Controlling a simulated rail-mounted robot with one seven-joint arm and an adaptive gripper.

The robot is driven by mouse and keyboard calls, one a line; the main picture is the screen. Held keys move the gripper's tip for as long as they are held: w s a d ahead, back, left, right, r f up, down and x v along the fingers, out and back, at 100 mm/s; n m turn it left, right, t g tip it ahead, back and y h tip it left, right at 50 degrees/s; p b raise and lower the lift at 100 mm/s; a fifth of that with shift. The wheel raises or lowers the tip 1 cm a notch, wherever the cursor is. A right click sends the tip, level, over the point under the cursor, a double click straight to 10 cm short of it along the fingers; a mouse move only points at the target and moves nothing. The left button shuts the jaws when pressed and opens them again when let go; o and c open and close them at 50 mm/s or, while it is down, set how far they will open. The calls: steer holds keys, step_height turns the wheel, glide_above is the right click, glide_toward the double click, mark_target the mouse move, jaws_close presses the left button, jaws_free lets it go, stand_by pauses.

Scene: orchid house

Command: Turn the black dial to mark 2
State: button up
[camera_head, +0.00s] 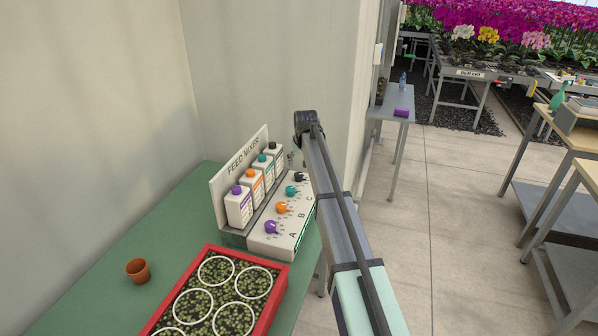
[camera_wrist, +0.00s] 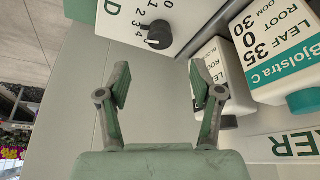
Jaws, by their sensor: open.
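The black dial (camera_wrist: 159,35) sits on the white panel in the wrist view, beside the letter D and a scale of numbers from 0 to 4. A pale line on the dial faces the number side, near the high numbers; I cannot tell its exact mark. The black dial (camera_head: 300,177) is the farthest knob on the feed mixer panel (camera_head: 270,246) in the head view. My gripper (camera_wrist: 161,78) is open and empty, its two fingers spread on either side below the dial in the picture, apart from it. In the head view my arm hides most of the gripper.
Teal (camera_head: 291,190), orange (camera_head: 282,207) and purple (camera_head: 271,227) dials line the panel. Several bottles stand behind them, including a teal-capped bottle (camera_wrist: 281,60) close to the right finger. A red tray (camera_head: 214,250) and a small pot (camera_head: 138,271) are on the green bench (camera_head: 95,285).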

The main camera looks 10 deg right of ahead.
mark_target(299, 175)
steer(key=p+x, duration=0.1)
steer(key=x, duration=0.7)
steer(key=shift+w+f+p, duration=0.1)
steer(key=shift+f+p, duration=0.1)
steer(key=shift+p, duration=0.2)
steer(key=shift+c, duration=0.2)
steer(key=c, duration=1.1)
